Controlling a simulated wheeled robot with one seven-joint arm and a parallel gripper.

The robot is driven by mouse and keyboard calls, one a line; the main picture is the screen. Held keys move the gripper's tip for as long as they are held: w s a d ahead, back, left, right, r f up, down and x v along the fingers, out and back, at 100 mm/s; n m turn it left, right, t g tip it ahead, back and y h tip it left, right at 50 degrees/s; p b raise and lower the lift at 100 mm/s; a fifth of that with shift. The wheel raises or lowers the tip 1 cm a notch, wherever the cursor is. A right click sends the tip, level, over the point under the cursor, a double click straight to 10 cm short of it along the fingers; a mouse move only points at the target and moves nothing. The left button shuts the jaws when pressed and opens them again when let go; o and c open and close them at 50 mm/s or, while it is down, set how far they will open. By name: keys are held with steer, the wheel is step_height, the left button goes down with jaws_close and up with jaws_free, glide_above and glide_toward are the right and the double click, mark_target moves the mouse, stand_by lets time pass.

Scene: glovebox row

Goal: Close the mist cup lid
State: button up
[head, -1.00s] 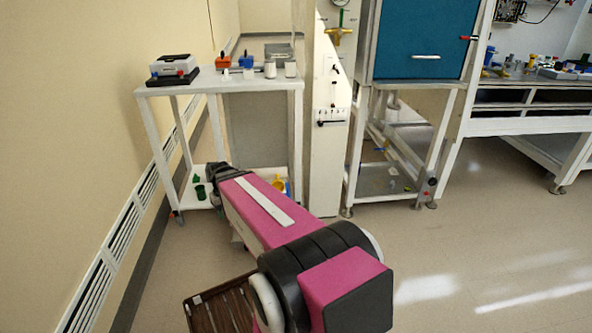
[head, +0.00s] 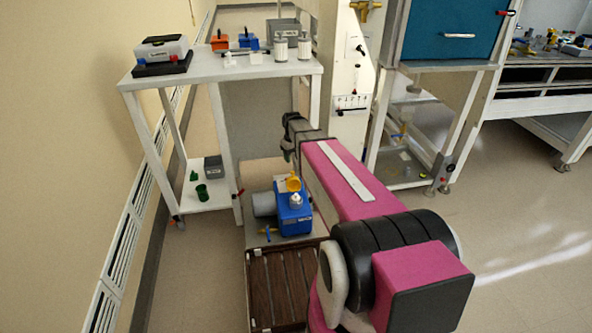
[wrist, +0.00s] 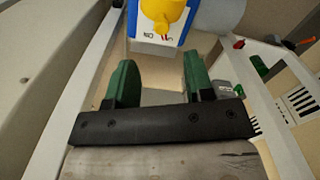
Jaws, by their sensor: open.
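A blue device (head: 293,218) with a grey cylinder at its left side stands low, in front of the white table. On its top are a yellow rounded part (head: 293,183), which looks like the mist cup lid, and a white pointed piece (head: 296,201). The yellow part seems raised, but I cannot tell its exact angle. In the wrist view the yellow part (wrist: 163,11) shows at the top edge, beyond the fingertips. My gripper (wrist: 155,80) has green fingers spread apart with nothing between them. In the head view my gripper (head: 289,152) is above and behind the device, apart from it.
A white table (head: 222,71) holds a grey case (head: 161,52), small boxes and white jars. Its lower shelf bears a green cup (head: 202,193) and a dark box. A brown slatted surface (head: 275,285) lies before the device. Floor at right is clear.

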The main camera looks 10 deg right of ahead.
mark_target(292, 172)
step_height(292, 172, down, 8)
steer(key=shift+a+f, duration=0.1)
steer(key=shift+a, duration=0.05)
stand_by(0.4)
jaws_close()
